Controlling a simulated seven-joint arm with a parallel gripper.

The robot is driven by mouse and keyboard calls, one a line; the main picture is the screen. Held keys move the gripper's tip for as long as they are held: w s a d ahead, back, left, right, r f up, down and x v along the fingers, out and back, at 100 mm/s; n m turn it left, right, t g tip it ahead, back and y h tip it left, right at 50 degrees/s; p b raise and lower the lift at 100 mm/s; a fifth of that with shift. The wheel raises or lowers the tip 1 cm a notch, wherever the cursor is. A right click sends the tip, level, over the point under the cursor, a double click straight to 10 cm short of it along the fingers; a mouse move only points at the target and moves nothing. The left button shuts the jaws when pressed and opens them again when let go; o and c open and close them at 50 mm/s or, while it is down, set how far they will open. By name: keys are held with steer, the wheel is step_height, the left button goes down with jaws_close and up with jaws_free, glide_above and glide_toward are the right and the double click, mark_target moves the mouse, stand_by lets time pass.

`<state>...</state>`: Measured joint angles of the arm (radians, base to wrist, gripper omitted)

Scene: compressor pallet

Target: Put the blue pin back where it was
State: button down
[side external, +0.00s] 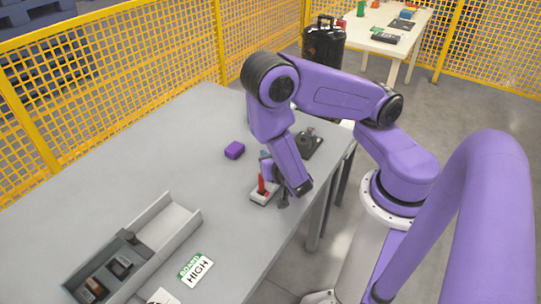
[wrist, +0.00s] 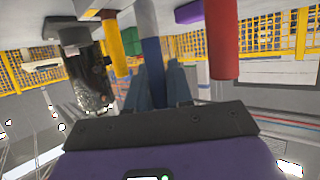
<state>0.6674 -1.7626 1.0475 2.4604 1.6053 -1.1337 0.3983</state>
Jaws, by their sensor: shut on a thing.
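My gripper (wrist: 158,88) is shut on the blue pin (wrist: 152,60), which sits between its two fingers in the wrist view. That view is upside down, with the table at the top. A pale grey length (wrist: 147,18) shows at the table-side end of the blue pin. A yellow pin (wrist: 116,45) and a red pin (wrist: 222,40) stand on either side. In the side view, the red pin (side external: 261,184) stands in a pale block (side external: 261,198), with my gripper (side external: 266,166) close beside it. My arm mostly hides the blue pin there, and I cannot tell whether it is seated.
A purple block (side external: 234,150) lies just left of the pins. A dark fixture (side external: 309,143) stands behind, near the table edge. A grey tray (side external: 140,250) and a "HIGH" card (side external: 196,269) lie at the front. The left of the table (side external: 110,165) is clear.

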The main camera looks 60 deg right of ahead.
steer(key=shift+f, duration=0.55)
steer(key=c, duration=1)
jaws_free()
steer(key=shift+r, duration=0.15)
